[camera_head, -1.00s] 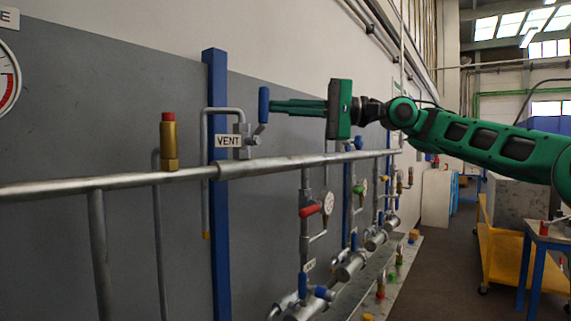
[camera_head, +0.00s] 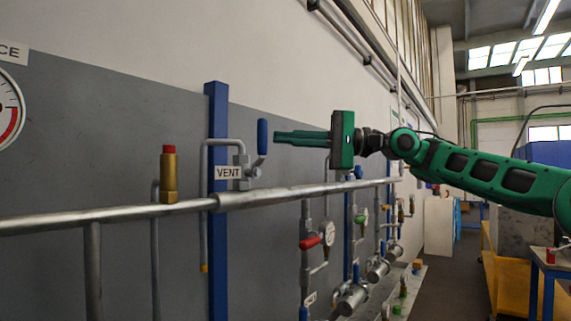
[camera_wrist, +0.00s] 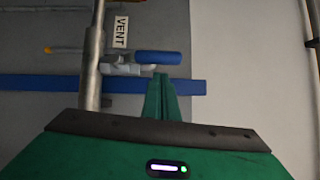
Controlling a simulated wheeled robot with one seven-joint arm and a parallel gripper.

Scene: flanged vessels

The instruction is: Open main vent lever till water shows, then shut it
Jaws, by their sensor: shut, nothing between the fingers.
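The main vent lever (camera_head: 262,137) has a blue handle standing upright on a small metal valve (camera_head: 241,165) beside the VENT label. It also shows in the wrist view (camera_wrist: 158,58), lying crosswise. My gripper (camera_head: 277,137) is shut and empty, its fingers pointing left at the handle. A small gap shows between the fingertips and the handle in the head view. In the wrist view the fingertips (camera_wrist: 160,77) lie just below the handle. The thin vent tube (camera_head: 204,215) bends down to a yellowish end. No water is visible at it.
A brass fitting with a red cap (camera_head: 169,174) stands on the long horizontal pipe (camera_head: 110,214) left of the blue post (camera_head: 218,240). A red-handled valve (camera_head: 310,241) and other fittings sit lower right. A yellow cart (camera_head: 505,285) stands at right.

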